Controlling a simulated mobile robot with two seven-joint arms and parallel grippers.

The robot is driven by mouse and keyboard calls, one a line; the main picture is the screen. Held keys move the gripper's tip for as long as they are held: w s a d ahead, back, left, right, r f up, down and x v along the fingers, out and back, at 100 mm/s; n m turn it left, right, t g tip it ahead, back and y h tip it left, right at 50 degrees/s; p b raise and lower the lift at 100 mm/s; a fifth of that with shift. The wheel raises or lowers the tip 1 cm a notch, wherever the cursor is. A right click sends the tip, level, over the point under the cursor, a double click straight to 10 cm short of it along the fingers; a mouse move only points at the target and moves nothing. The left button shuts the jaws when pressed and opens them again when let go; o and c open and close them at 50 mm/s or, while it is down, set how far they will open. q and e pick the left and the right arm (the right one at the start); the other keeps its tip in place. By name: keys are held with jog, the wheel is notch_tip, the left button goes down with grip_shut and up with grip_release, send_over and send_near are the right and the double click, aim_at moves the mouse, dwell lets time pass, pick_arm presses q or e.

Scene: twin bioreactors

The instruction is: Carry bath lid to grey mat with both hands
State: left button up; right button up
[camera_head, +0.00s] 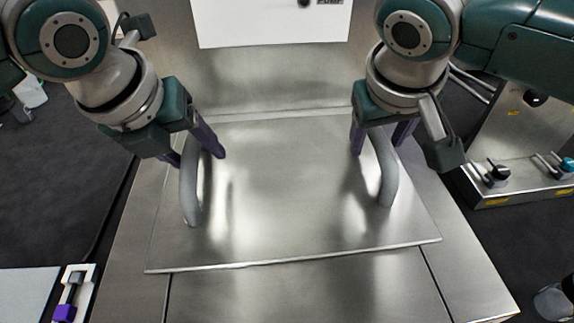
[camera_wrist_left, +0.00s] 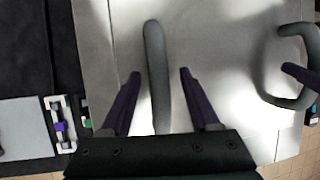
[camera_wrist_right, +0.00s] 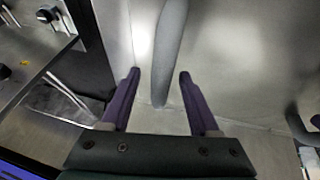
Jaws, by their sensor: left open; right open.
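The bath lid (camera_head: 285,190) is a shiny steel plate lying flat on the steel bath, with two upright grey loop handles. My left gripper (camera_head: 197,157) is open, its purple fingers on either side of the left handle (camera_head: 190,195); that handle also shows between the fingers in the left wrist view (camera_wrist_left: 157,65). My right gripper (camera_head: 377,149) is open at the right handle (camera_head: 386,175), which runs between its fingers in the right wrist view (camera_wrist_right: 169,55). Neither gripper is closed on a handle. I cannot pick out the grey mat for certain.
A pale grey flat surface (camera_head: 25,297) lies at the lower left, beside a white holder with a purple-ended tool (camera_head: 68,300). A steel unit with knobs (camera_head: 520,180) stands at the right. A white panel (camera_head: 270,25) is behind the lid. Dark floor shows on both sides.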

pick_arm(q)
jog(key=shift+c, duration=0.2)
pick_arm(e)
jog(key=shift+c, duration=0.2)
pick_arm(q)
grip_shut()
pick_arm(e)
grip_shut()
pick_arm(q)
jog(key=shift+r, duration=0.1)
pick_arm(e)
jog(key=shift+r, duration=0.1)
dwell(0.6)
